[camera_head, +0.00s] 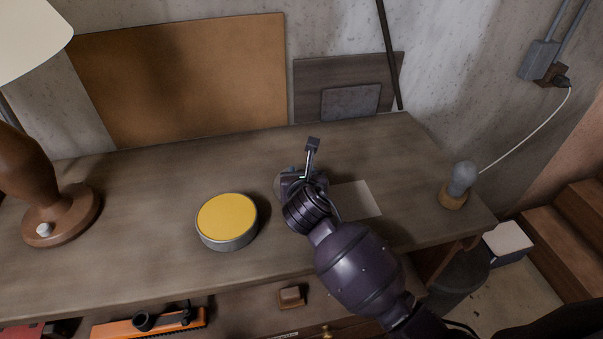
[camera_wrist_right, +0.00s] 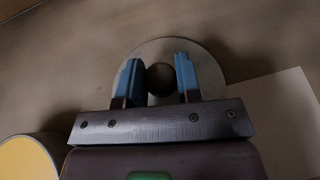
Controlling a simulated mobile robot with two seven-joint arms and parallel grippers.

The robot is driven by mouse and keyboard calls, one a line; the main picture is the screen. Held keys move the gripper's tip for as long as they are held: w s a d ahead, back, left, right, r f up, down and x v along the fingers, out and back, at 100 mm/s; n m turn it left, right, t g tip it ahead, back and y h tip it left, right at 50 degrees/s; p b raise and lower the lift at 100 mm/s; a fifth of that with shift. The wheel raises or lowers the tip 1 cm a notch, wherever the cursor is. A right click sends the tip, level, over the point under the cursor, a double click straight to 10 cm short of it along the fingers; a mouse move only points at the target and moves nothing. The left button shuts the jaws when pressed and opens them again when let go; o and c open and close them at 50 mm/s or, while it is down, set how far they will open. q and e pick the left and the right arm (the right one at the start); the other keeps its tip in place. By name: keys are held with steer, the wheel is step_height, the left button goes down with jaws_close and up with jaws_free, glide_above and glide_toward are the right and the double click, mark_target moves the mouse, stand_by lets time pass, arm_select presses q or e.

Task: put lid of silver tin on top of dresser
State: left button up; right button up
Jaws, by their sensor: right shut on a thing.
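The round silver tin (camera_head: 230,238) with a yellow top face (camera_head: 227,217) stands on the dresser top (camera_head: 150,250). Its yellow part also shows at the lower left of the right wrist view (camera_wrist_right: 22,160). The grey round lid (camera_wrist_right: 205,55) has a dark round knob (camera_wrist_right: 160,79). My right gripper (camera_head: 296,182) is shut on this knob, between its two blue fingers (camera_wrist_right: 160,75). The lid is right of the tin, at or just above the dresser top; I cannot tell if it touches. My gripper hides most of it in the head view. My left gripper is not in view.
A pale paper sheet (camera_head: 357,199) lies right of my gripper. A bulb on a wooden base (camera_head: 455,197) stands at the right end, a lamp (camera_head: 62,217) at the left. An open drawer (camera_head: 235,313) is at the front. Boards (camera_head: 190,75) lean behind.

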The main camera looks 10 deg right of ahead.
steer(key=o, duration=0.9)
steer(key=shift+o, duration=0.2)
steer(key=shift+r, duration=0.15)
steer(key=shift+s+r, duration=0.1)
steer(key=shift+s, duration=0.1)
steer(key=v, duration=1.1)
steer(key=shift+s+a, duration=0.1)
steer(key=shift+s, duration=0.2)
